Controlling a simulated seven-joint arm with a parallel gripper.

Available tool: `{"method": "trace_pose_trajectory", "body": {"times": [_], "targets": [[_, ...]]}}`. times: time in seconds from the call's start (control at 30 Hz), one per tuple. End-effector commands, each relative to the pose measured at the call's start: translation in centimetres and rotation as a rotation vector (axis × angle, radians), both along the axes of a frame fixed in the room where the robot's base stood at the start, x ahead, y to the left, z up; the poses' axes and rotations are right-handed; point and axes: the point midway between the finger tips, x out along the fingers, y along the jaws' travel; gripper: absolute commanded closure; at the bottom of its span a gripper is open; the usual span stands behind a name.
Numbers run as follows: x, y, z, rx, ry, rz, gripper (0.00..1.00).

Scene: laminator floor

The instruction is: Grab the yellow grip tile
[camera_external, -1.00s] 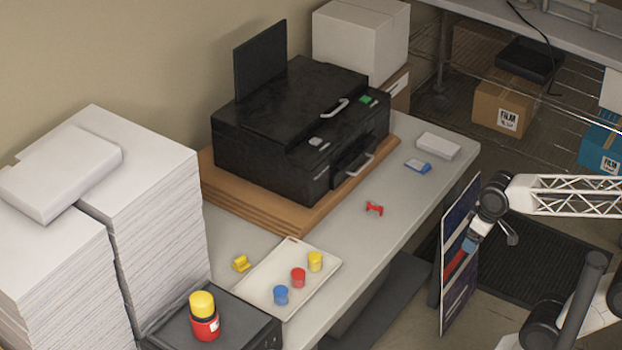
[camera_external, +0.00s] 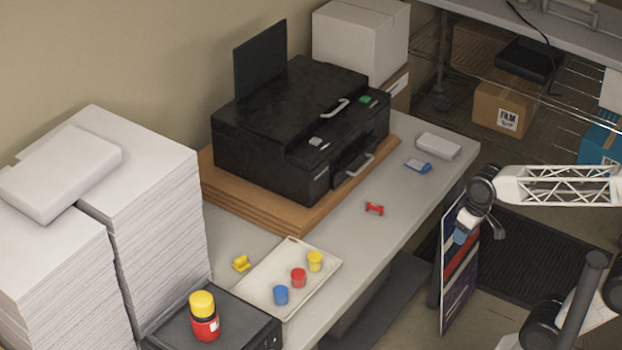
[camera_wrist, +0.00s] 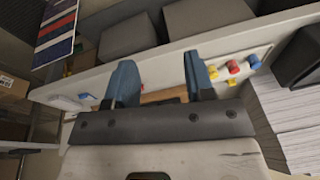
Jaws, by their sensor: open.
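The yellow grip tile (camera_external: 240,263) is a small yellow piece with a raised part, lying on the grey table just left of the white tray (camera_external: 252,291). A small yellow piece, which looks like it, shows in the wrist view (camera_wrist: 232,83), right of the right finger. My gripper (camera_external: 460,237) is off the table's right edge, in front of the poster board, far from the tile. In the wrist view my gripper (camera_wrist: 160,80) is open, its two blue-grey fingers apart with nothing held between them.
Yellow, red (camera_external: 298,277) and blue cups stand on the tray. A red piece (camera_external: 374,208) and a blue-and-white piece (camera_external: 418,166) lie on the table. A black printer (camera_external: 300,130), paper stacks (camera_external: 150,170) and a yellow-topped red bottle (camera_external: 204,316) stand around. The table's front strip is mostly clear.

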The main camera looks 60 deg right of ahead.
Motion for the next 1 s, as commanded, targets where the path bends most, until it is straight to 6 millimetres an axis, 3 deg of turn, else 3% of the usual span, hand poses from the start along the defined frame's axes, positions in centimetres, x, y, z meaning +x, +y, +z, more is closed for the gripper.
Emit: {"method": "trace_pose_trajectory", "body": {"times": [0.5,1.0], "targets": [[11.5,4.6,1.6,0.282,0.135,-0.277,0.51],[23.6,9.1,1.1,0.54,0.306,-0.555,0.51]]}}
